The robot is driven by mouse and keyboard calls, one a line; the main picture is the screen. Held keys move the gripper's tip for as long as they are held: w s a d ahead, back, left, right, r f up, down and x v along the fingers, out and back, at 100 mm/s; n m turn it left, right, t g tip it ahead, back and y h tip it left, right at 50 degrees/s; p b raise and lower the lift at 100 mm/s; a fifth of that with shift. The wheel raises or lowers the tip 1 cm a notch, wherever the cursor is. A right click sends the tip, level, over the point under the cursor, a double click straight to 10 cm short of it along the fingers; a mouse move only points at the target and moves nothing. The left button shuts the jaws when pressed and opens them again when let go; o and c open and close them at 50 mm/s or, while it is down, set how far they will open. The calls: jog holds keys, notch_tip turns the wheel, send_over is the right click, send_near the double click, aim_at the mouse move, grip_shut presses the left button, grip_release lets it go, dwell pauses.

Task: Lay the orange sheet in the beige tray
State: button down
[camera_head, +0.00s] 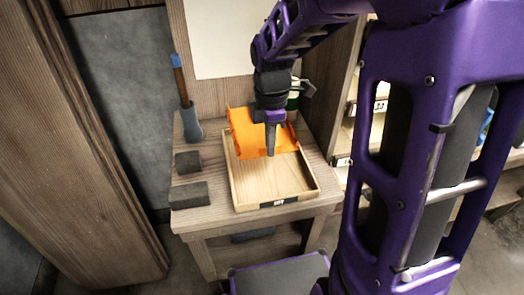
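The orange sheet (247,136) is tilted up over the back part of the beige tray (234,193), with its lower edge at or just above the tray floor; I cannot tell whether it touches. The tray sits on a small wooden table, and its front half is bare. My gripper (271,152) points down in front of the sheet and hides part of it. Its fingers look close together, but I cannot tell whether they hold the sheet.
Two dark grey blocks (190,194) lie left of the tray on the table (200,218). Wooden shelves (343,132) stand close on the right.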

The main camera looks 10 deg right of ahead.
jog(key=shift+s+d+f, duration=0.1)
jog(key=shift+d+f, duration=0.25)
jog(key=shift+f, duration=0.05)
jog(key=b, duration=0.2)
send_over(272, 183)
notch_tip(272, 183, down, 6)
jog(key=shift+s+r, duration=0.1)
jog(key=shift+r, duration=0.15)
jog(key=shift+f+b, duration=0.3)
jog(key=shift+f, duration=2)
jog(key=shift+f, duration=0.1)
jog(key=c, duration=1.1)
grip_release()
jog(key=shift+o, duration=0.2)
notch_tip(272, 183, up, 12)
jog(key=p, duration=0.3)
